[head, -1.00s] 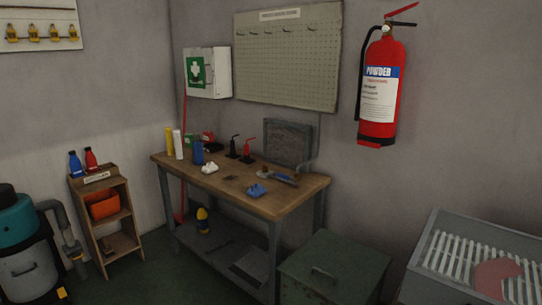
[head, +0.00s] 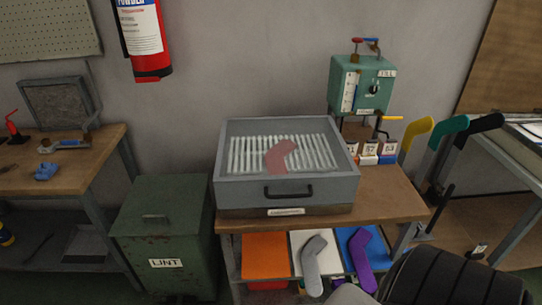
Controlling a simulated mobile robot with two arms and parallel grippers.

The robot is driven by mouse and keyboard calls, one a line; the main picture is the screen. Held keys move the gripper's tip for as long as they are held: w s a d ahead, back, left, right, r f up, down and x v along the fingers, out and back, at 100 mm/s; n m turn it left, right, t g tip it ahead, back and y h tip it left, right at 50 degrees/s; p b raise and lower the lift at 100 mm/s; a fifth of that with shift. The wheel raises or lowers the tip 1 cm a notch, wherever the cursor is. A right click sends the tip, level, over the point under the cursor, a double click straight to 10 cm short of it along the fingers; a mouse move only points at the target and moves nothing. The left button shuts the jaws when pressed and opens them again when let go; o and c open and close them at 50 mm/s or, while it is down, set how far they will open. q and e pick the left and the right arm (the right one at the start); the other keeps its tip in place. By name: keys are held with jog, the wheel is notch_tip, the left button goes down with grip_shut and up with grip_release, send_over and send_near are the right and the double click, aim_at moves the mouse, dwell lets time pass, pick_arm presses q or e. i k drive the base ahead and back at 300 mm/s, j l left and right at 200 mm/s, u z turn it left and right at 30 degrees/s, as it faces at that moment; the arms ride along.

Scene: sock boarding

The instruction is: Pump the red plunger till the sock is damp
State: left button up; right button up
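A dull red sock shape (head: 281,155) lies inside a grey metal box (head: 230,190) with a row of white slats and a black front handle. A green box (head: 345,88) with a gauge and dial stands behind it to the right. I cannot tell from here whether this knob is the plunger or how wet the sock is. Neither gripper shows; a black ribbed part of mine fills the bottom right.
A green LINT bin (head: 165,235) stands left of the wooden bench (head: 385,200). Yellow, teal and black foot-shaped boards (head: 418,130) stand at the right. Coloured trays (head: 265,256) with sock-like shapes are below. A workbench (head: 85,160) is at far left.

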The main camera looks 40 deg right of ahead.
aim_at(357, 40)
jog(key=l+z, duration=0.3)
jog(key=l, duration=1.75)
